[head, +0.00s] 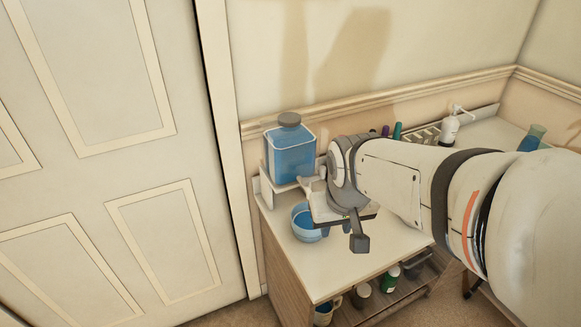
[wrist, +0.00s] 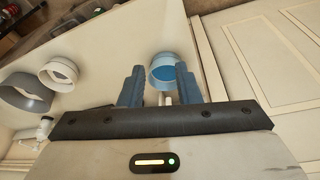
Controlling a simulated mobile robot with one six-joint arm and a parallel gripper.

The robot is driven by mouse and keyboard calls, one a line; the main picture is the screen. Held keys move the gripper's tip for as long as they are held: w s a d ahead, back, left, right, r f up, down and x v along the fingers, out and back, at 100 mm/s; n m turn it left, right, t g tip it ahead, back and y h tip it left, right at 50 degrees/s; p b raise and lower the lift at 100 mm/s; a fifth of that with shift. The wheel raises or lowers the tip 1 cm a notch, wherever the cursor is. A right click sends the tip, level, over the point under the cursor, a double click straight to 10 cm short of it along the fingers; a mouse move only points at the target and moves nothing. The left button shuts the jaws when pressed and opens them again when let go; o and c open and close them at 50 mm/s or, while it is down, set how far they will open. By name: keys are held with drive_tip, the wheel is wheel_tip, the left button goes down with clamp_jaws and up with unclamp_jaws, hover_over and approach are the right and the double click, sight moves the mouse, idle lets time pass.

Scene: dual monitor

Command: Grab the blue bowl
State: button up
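The blue bowl (head: 304,222) stands upright on the white counter top, near its left front edge, and looks open at the top. My gripper (wrist: 160,69) is open, its two blue-grey fingers apart with nothing clamped between them. In the wrist view the bowl (wrist: 164,75) shows between and beyond the fingertips, partly covered by the right finger. In the head view my gripper (head: 326,226) is just right of the bowl and hides part of its right side. I cannot tell whether the fingers touch it.
A blue container with a grey lid (head: 289,152) stands behind the bowl, close to my wrist. A white pump bottle (head: 450,128) and a blue cup (head: 532,138) are farther right. Jars (head: 390,277) sit on a lower shelf. A door (head: 110,150) is at left.

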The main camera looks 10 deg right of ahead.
drive_tip(key=n+t+b, duration=0.2)
drive_tip(key=b, duration=0.5)
hover_over(294, 224)
drive_tip(key=s, duration=0.2)
wheel_tip(294, 224, down, 14)
drive_tip(key=b+x, duration=0.1)
drive_tip(key=x, duration=0.7)
drive_tip(key=shift+w+f+b, duration=0.15)
drive_tip(key=shift+w+b, duration=0.05)
drive_tip(key=shift+b, duration=0.1)
clamp_jaws()
